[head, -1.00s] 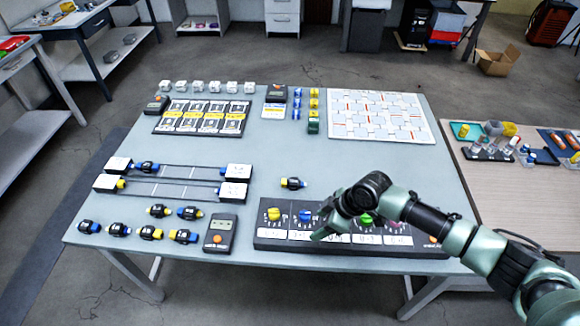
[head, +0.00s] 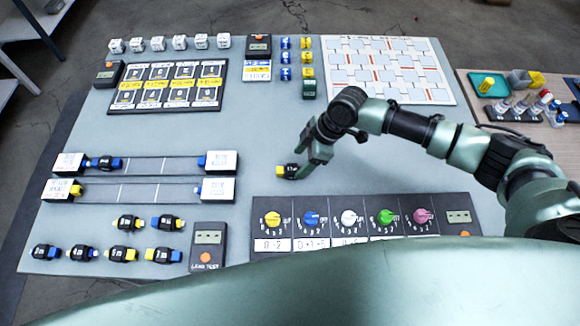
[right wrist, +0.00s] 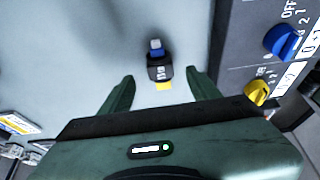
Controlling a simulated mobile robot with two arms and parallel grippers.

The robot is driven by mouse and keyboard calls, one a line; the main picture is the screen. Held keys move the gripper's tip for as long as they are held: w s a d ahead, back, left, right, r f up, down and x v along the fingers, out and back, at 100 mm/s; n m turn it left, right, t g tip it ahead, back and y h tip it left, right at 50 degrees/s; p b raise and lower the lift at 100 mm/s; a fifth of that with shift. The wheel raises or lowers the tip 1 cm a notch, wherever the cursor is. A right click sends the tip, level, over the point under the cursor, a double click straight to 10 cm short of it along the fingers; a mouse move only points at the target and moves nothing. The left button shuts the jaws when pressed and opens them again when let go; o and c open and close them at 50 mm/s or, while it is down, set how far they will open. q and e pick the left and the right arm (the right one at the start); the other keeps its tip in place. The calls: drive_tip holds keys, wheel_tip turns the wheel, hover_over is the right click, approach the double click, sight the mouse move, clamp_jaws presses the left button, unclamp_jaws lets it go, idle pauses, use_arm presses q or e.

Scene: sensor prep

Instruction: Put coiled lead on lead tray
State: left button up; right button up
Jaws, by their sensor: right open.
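In the right wrist view the open fingers (right wrist: 160,76) stand either side of the lead (right wrist: 161,72), whose blue end points away; no contact is visible. Several similar leads (head: 127,223) lie at the lower left of the table. I cannot tell which surface is the lead tray. My left gripper is not in view.
Two long tracks with white end blocks (head: 218,188) lie on the left. A black knob panel (head: 300,215) is just in front of the gripper. A lead tester (head: 208,246) stands left of it. A white patterned board (head: 385,72) lies behind. The table centre is mostly clear.

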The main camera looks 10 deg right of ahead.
sight(292, 169)
drive_tip(key=x, duration=0.2)
drive_tip(key=p+x, duration=0.1)
drive_tip(key=x, duration=0.1)
drive_tip(key=shift+a+f, duration=0.15)
drive_tip(key=shift+a, duration=0.2)
drive_tip(key=shift+w+a+f, duration=0.1)
drive_tip(key=shift+f, duration=0.15)
drive_tip(key=shift+c, duration=1.2)
drive_tip(key=c, duration=1.1)
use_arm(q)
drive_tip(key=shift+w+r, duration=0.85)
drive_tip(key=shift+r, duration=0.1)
use_arm(e)
clamp_jaws()
drive_tip(key=shift+r, duration=0.15)
